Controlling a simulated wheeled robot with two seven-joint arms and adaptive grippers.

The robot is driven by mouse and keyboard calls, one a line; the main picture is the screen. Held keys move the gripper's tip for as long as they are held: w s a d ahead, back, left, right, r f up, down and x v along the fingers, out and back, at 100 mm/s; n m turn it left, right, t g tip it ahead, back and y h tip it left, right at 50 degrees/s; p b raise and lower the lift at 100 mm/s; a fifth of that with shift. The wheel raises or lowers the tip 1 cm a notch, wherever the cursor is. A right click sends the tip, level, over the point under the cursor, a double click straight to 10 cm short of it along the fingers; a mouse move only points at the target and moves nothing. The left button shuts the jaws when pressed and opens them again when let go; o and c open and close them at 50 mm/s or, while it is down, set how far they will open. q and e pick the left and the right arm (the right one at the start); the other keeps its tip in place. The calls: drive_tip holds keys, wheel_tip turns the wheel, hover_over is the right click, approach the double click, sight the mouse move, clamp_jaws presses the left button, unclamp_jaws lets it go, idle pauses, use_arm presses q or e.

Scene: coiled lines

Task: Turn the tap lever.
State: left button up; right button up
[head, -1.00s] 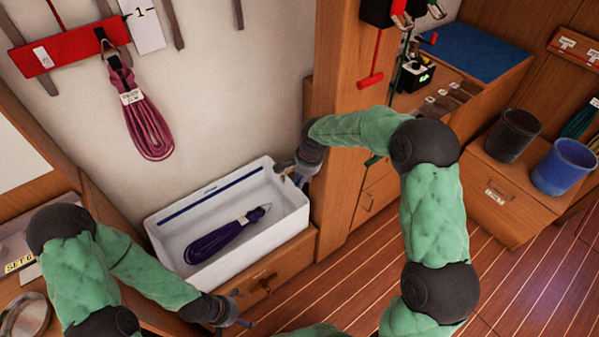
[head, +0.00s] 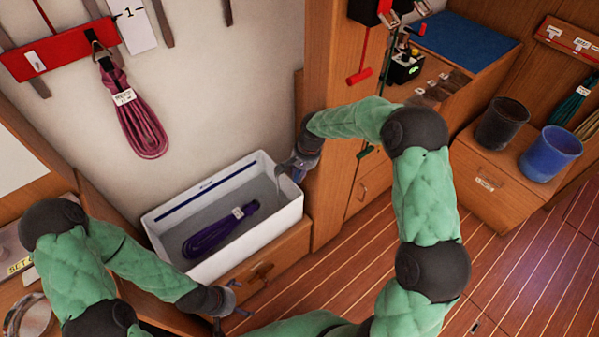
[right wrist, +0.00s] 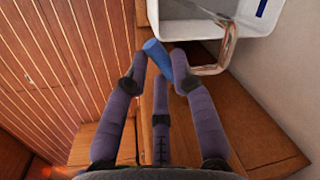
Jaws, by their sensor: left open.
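The tap shows in the right wrist view as a bent metal spout (right wrist: 228,48) at the white basin's edge, with a blue lever (right wrist: 158,56) beside it. In the head view my right gripper (head: 296,163) is at the basin's right end and hides the lever. The white basin (head: 285,216) has a grey interior, and a labelled purple coil (head: 207,238) lies in it. My left gripper (head: 234,300) is open and empty in front of the wooden cabinet under the basin.
A maroon coil (head: 139,120) hangs from a red rail (head: 45,57) on the wall. A wooden post (head: 335,90) stands right of the basin. A black bucket (head: 503,122) and a blue bucket (head: 550,153) stand at the right. The plank floor (head: 500,270) is clear at the lower right.

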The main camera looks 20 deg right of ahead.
drive_tip(key=shift+o, duration=1.3)
drive_tip(key=shift+r, duration=0.1)
wheel_tip(320, 180, up, 12)
drive_tip(key=s+d, duration=0.1)
drive_tip(key=shift+s+d+f, duration=0.2)
drive_tip(key=shift+d, duration=0.2)
